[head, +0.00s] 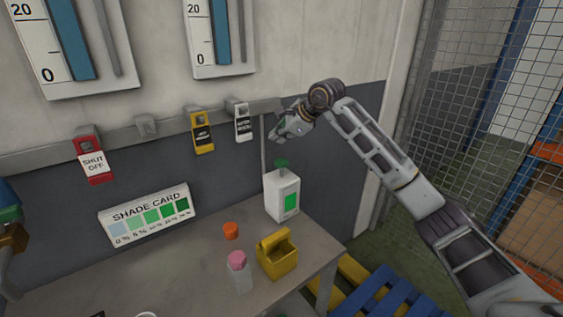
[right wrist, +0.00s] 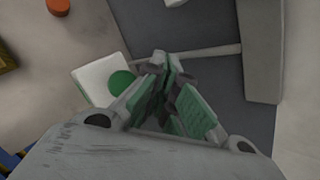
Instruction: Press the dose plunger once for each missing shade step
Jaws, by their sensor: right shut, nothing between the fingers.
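The dose dispenser is a white box (head: 283,197) with a green window on its front, standing near the back right of the bench. Its green plunger (head: 281,163) sticks up from the top; in the right wrist view the round green plunger head (right wrist: 121,82) shows left of my fingers. The shade card (head: 150,216) leans at the back of the bench, with patches from pale blue to dark green and percent labels. My right gripper (head: 277,136) is shut and empty, above the plunger and apart from it. My left gripper is not clearly in view.
An orange cap (head: 231,230), a bottle with a pink cap (head: 238,270) and a yellow caddy (head: 279,257) stand in front of the dispenser. A rail with red (head: 93,160), yellow (head: 203,134) and white (head: 242,123) tags runs behind. A mesh fence (head: 470,120) is at right.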

